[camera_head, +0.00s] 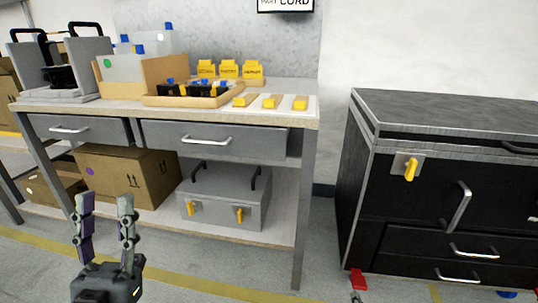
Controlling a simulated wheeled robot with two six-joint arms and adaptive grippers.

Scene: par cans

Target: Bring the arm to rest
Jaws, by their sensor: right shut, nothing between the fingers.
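My left gripper (105,198) is at the lower left of the head view, pointing up in front of the workbench. Its two fingers stand well apart, with nothing between them, so it is open and empty. It overlaps the cardboard box on the lower shelf in the picture; I see no contact. My right gripper is not in view.
The workbench (215,106) carries bins, yellow-labelled items and a wooden tray (190,99). Below are a cardboard box (150,180) and a grey metal case (225,190). A black cabinet (440,180) stands right. Floor with yellow lines (190,272) is open in front.

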